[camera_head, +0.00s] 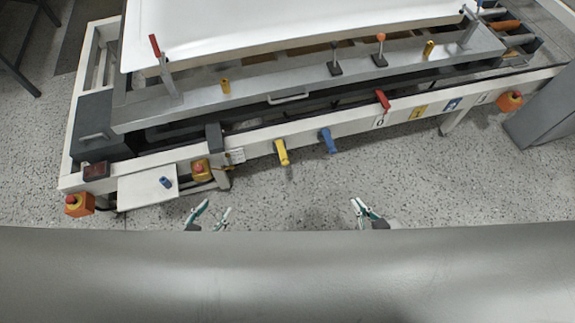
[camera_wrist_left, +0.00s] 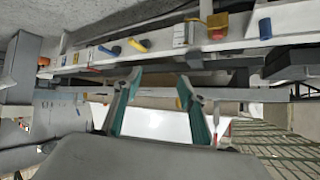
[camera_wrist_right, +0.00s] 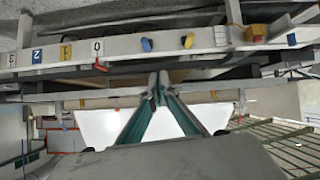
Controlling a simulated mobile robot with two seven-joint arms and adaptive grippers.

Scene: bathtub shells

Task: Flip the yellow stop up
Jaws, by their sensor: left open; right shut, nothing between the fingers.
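The yellow stop (camera_head: 281,152) is on the front face of the white beam and hangs down over its lower edge, left of the similar blue stop (camera_head: 328,141). The yellow stop also shows in the left wrist view (camera_wrist_left: 139,45) and the right wrist view (camera_wrist_right: 188,41). My left gripper (camera_head: 211,213) is open and empty, in front of the beam, lower left of the yellow stop in the head view. My right gripper (camera_head: 360,209) is shut with nothing in it, lower right of both stops. Neither gripper touches a stop.
The white beam (camera_head: 350,125) runs across the bench front. A red lever (camera_head: 383,100) sits on it further right. A small white panel (camera_head: 145,188) juts out at left. Speckled floor is free between grippers and beam.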

